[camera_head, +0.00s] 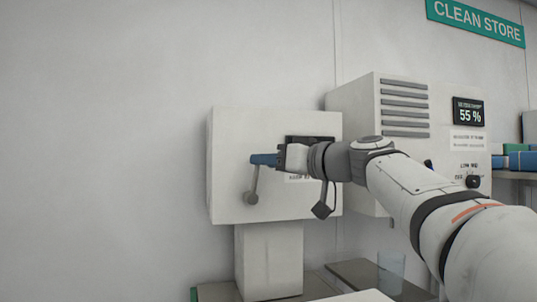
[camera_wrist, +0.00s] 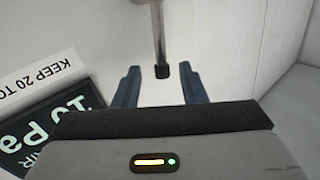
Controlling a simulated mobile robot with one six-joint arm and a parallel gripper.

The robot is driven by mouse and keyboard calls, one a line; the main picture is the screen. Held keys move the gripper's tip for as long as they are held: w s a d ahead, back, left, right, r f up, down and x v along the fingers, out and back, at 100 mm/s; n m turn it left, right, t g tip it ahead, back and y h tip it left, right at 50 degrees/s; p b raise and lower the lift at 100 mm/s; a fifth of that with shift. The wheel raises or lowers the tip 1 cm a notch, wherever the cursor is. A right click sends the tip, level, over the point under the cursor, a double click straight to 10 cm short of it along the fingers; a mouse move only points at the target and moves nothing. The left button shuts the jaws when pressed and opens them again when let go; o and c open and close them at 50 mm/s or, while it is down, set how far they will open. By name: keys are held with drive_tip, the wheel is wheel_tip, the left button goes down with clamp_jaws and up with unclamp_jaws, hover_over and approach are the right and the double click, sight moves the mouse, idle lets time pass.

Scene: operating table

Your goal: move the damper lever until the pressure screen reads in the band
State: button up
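The damper lever (camera_head: 255,182) is a thin grey rod with a round knob at its low end, on the front of a white wall box (camera_head: 228,165). In the wrist view the rod (camera_wrist: 158,35) ends in a dark tip between the fingertips, with a gap on both sides. My gripper (camera_head: 262,159) has blue fingers, open at the lever's upper end; they also show in the wrist view (camera_wrist: 161,88). The pressure screen (camera_wrist: 40,125) appears inverted, reading about 10 Pa, partly cut off. A label (camera_wrist: 38,80) beside it starts "KEEP 20 TO". The arm mostly hides the screen in the head view.
A vented white cabinet (camera_head: 355,105) with a 55 % display (camera_head: 467,112) stands right of the box. A clear cup (camera_head: 391,270) stands low at the right. A shelf with blue and green packs (camera_head: 521,160) is at the far right. The wall left of the box is clear.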

drive_tip(key=shift+w+a+r, duration=0.1)
drive_tip(key=shift+a, duration=0.25)
drive_tip(key=shift+w, duration=0.1)
drive_tip(key=shift+c, duration=0.2)
clamp_jaws()
